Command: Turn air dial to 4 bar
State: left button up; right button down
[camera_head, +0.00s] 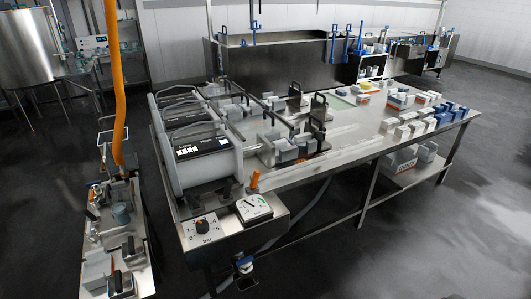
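The air dial (203,226) is a round black knob on a pale square plate. The plate has numbers around the knob and the word "bar" below it. It sits on the steel control box at the table's near left corner. Which number the knob points at is too small to tell. A white-faced pressure gauge (254,207) is just right of the dial; its reading is too small to be sure of. Neither of my grippers is in view, and nothing touches the dial.
A small orange lever (253,180) stands behind the gauge. The press unit (200,151) is behind the dial. A blue-handled valve (244,263) hangs below the box. A narrow cart (143,252) and orange hose (116,90) are to the left. Open floor lies in front.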

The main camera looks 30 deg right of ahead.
aim_at(201, 226)
jog(key=z, duration=1.15)
jog(key=i, duration=0.8)
jog(key=z, duration=0.3)
